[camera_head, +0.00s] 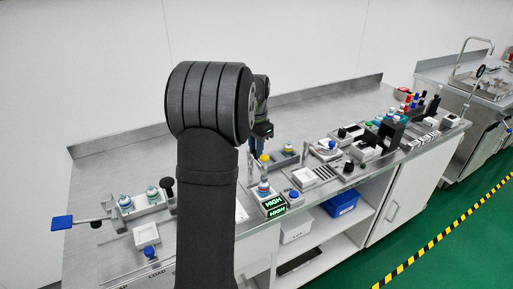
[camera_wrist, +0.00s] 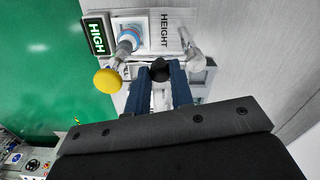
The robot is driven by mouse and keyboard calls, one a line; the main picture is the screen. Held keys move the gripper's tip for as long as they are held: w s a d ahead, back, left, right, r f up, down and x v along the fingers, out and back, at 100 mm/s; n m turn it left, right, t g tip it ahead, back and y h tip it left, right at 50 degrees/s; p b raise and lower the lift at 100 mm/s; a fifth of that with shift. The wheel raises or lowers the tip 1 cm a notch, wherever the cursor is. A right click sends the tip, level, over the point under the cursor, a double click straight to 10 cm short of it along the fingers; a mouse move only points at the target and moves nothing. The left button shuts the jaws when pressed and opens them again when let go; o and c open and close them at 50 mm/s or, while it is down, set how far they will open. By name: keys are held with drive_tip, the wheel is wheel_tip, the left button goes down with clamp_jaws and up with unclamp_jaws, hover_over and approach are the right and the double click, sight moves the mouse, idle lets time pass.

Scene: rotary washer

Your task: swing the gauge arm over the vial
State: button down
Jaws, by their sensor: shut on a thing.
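My gripper (camera_wrist: 160,74) has its two blue fingers closed on a black knob (camera_wrist: 160,68) in the wrist view. The knob looks like the gauge arm's handle, but the fingers hide how it joins the arm. The vial (camera_wrist: 130,38) with a blue cap stands in a white-framed station, up and left of the knob. A yellow ball (camera_wrist: 107,81) on a grey stem lies left of the fingers. In the head view my gripper (camera_head: 261,139) is above and behind the yellow ball (camera_head: 264,158) and the vial (camera_head: 264,186); the knob is not clear there.
A HIGH display (camera_wrist: 96,36) lights green left of the vial, and a HEIGHT label (camera_wrist: 165,30) lies right of it. A metal post (camera_wrist: 192,48) stands farther right. Other small stations crowd the bench's right side (camera_head: 375,140) in the head view.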

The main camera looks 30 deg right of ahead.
drive_tip(key=c, duration=1.5)
unclamp_jaws()
drive_tip(key=shift+c, duration=0.2)
drive_tip(key=shift+r, duration=0.1)
wheel_tip(320, 180, up, 17)
drive_tip(key=shift+r, duration=0.15)
wheel_tip(320, 180, down, 18)
drive_tip(key=shift+r, duration=0.2)
drive_tip(key=shift+r, duration=0.15)
